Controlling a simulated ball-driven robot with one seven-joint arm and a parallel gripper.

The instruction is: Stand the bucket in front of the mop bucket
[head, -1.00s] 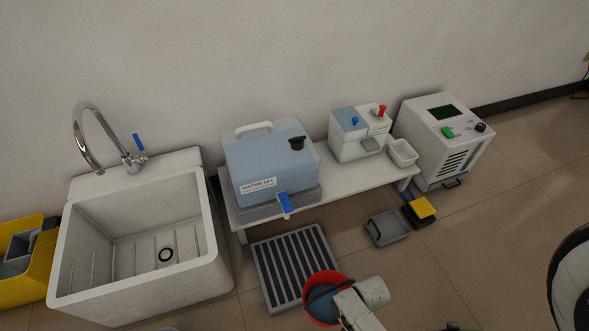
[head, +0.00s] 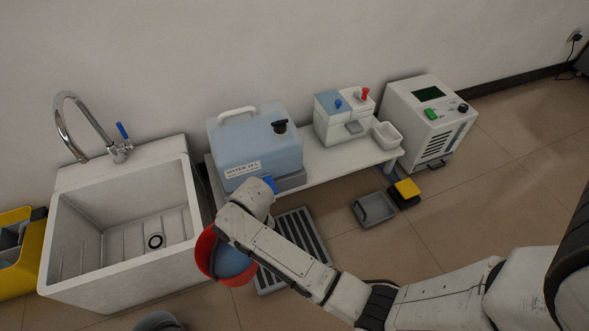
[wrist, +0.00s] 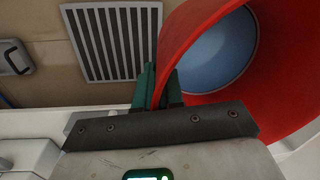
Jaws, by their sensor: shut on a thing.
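The red bucket (head: 205,252) is in front of the sink's right side in the head view, with a smooth blue inside (head: 235,262). Its red wall (wrist: 285,110) fills the right of the wrist view. My gripper's green fingers (wrist: 157,88) are shut on the bucket's rim. In the head view my arm hides the fingers and part of the bucket. I cannot tell how high the bucket hangs. The yellow mop bucket (head: 38,262), with grey inner parts, stands at the far left beside the sink, cut by the picture edge.
The white sink (head: 120,275) lies between the two buckets. A slatted floor grate (head: 305,240) is right of the red bucket. A low bench (head: 330,155) holds a blue water tank (head: 255,150). A grey tray (head: 374,209) and a yellow pedal (head: 406,190) lie on the floor.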

